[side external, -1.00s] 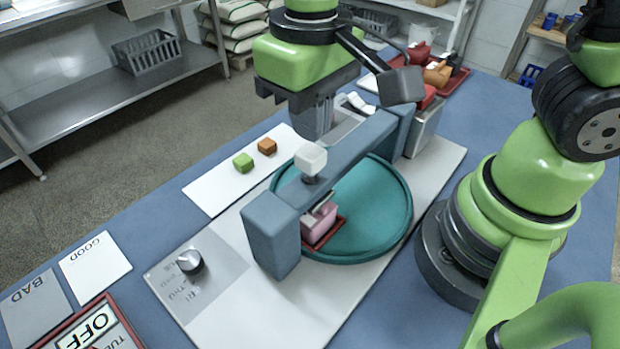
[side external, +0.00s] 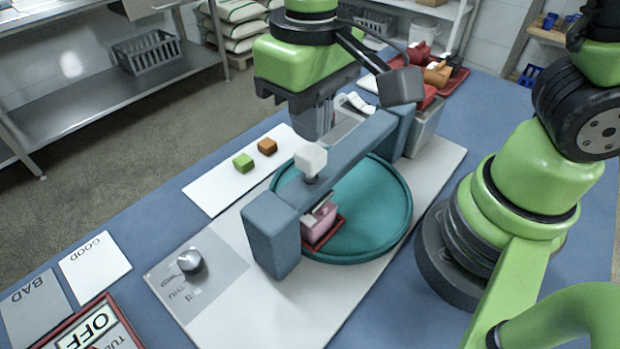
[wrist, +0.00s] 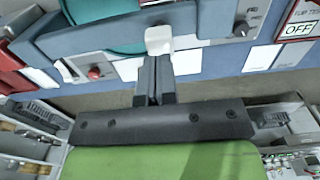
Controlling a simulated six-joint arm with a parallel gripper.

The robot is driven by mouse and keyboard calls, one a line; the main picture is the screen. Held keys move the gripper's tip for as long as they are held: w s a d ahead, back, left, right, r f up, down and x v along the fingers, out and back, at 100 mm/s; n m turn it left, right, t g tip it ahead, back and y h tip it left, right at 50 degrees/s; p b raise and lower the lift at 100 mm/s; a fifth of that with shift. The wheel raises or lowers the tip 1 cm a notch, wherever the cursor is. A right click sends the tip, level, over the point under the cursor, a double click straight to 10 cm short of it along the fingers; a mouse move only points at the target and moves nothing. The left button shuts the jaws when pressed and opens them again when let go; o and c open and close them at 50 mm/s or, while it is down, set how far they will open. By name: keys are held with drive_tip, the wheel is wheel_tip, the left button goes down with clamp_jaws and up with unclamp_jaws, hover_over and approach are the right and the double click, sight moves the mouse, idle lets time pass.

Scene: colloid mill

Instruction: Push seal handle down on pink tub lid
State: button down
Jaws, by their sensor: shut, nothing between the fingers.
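The white seal handle (side external: 310,158) is a block knob on a short stem on top of the blue-grey bridge (side external: 350,155). The pink tub (side external: 318,222) sits under the bridge on a small red base at the edge of the teal turntable (side external: 375,215); the bridge partly hides its lid. My gripper (side external: 313,138) is shut and empty, pointing down just behind the handle in the side view. In the wrist view, the shut fingers (wrist: 155,62) meet the handle (wrist: 158,40) in the picture; whether they touch it is unclear.
A green cube (side external: 243,162) and a brown cube (side external: 267,146) sit on a white strip behind the bridge. A dial knob (side external: 190,262) is at the front left. GOOD (side external: 95,266) and BAD (side external: 38,312) cards and an OFF sign (side external: 88,333) lie further left.

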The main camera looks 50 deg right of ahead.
sight(311, 150)
drive_tip(key=shift+f, duration=1.75)
idle(0.5)
idle(0.3)
drive_tip(key=shift+r, duration=3.8)
drive_tip(key=shift+r, duration=1.05)
idle(0.6)
